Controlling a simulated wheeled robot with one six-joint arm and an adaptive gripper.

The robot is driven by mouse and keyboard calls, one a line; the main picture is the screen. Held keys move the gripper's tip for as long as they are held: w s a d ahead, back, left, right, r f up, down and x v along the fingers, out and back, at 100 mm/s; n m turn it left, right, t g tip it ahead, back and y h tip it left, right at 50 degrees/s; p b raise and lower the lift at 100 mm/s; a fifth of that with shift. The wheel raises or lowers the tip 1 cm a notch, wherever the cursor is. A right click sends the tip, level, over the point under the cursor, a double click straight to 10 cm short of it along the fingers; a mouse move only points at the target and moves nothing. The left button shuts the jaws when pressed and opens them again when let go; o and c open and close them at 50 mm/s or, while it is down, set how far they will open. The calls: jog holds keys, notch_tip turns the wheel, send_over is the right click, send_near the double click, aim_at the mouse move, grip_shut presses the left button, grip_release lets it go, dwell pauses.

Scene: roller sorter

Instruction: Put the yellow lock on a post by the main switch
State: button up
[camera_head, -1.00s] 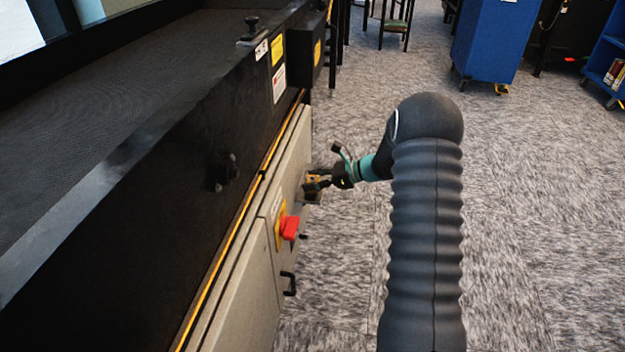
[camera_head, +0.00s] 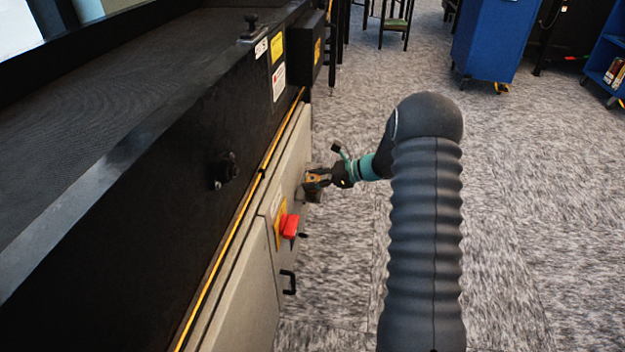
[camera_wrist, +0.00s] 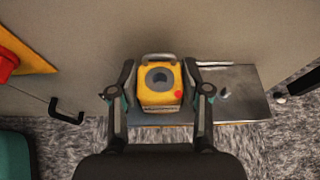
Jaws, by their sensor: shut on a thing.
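The yellow lock (camera_wrist: 160,88) sits between the two fingers of my gripper (camera_wrist: 160,95) in the wrist view, with its metal shackle pointing toward the grey cabinet face. My gripper is shut on it. In the head view my gripper (camera_head: 318,181) is close to the cabinet side, and the lock shows only as a small yellow-brown patch. Below the lock is a metal plate or shelf (camera_wrist: 240,92) with a small peg on it. The red main switch (camera_head: 289,226) on its yellow plate (camera_head: 280,232) is nearer the camera; it also shows at the left edge of the wrist view (camera_wrist: 6,64).
The grey cabinet (camera_head: 245,290) runs along the black sorter (camera_head: 130,240). A black handle (camera_head: 289,282) sticks out below the switch, also seen in the wrist view (camera_wrist: 66,112). A blue cart (camera_head: 490,40) stands far back.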

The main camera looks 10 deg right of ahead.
jog(key=o, duration=1.3)
jog(key=shift+o, duration=0.2)
jog(key=v, duration=1.2)
jog(key=shift+f, duration=0.1)
